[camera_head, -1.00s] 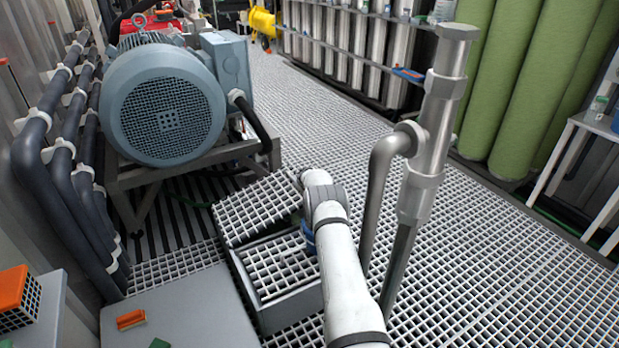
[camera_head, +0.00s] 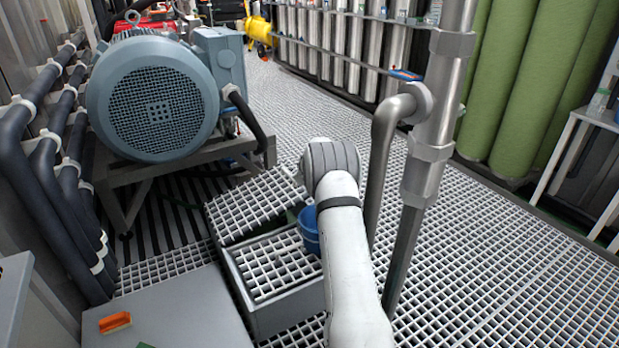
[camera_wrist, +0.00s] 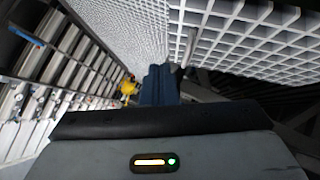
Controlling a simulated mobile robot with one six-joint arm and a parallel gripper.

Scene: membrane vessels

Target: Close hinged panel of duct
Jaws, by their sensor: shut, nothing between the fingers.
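The duct (camera_head: 287,311) is a low grey box with a grating on top, left of my arm in the head view. Its hinged panel (camera_head: 255,203), a white grating, stands tilted up at the far side of the box, so the panel is open. A white grating panel (camera_wrist: 250,35) also fills the upper right of the wrist view. My gripper (camera_wrist: 160,75) shows there as dark blue fingers, shut and empty, just left of the grating's lower edge. I cannot tell whether they touch it.
A large blue-grey motor (camera_head: 155,100) on a frame stands behind the duct. A vertical steel pipe (camera_head: 425,155) with a side bend rises close to the right of my arm. A grey cabinet top (camera_head: 180,310) lies at front left. Grating floor (camera_head: 500,260) is open at right.

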